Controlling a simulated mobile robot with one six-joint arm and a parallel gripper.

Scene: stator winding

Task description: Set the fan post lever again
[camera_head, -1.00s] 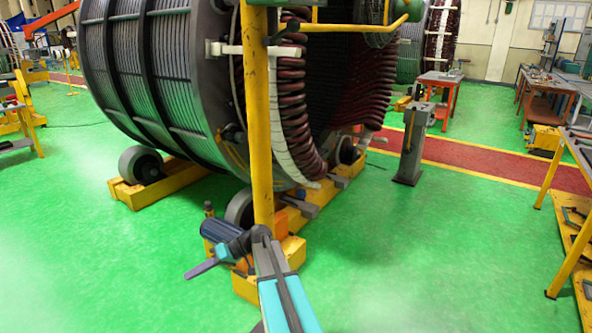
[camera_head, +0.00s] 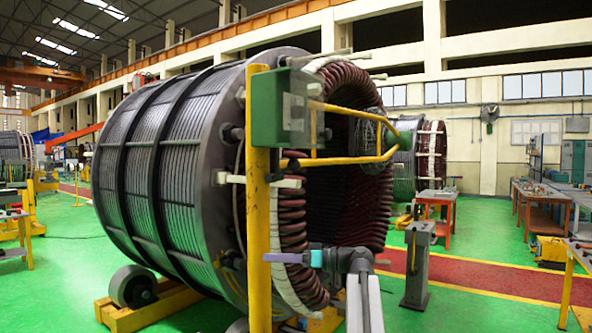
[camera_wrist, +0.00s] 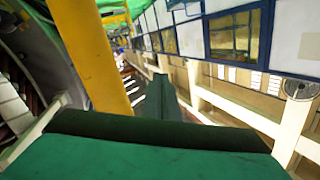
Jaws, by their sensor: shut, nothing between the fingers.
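The yellow post (camera_head: 258,215) stands upright in front of the large stator. A green box (camera_head: 283,108) is fixed near its top, with a yellow tube frame (camera_head: 350,159) reaching right below it. A round wire fan cage (camera_head: 371,128) shows behind the frame. I cannot make out a separate lever. My gripper (camera_head: 272,257) is shut and empty. It points left at the post, below the frame; whether it touches the post is unclear. In the wrist view the post (camera_wrist: 95,55) rises left of my gripper (camera_wrist: 162,82).
The ribbed stator (camera_head: 165,160) with its dark red coils fills the middle and left. A grey pedestal (camera_head: 418,265) stands to the right, with work tables (camera_head: 545,192) farther right. Green floor (camera_head: 480,310) is open between them.

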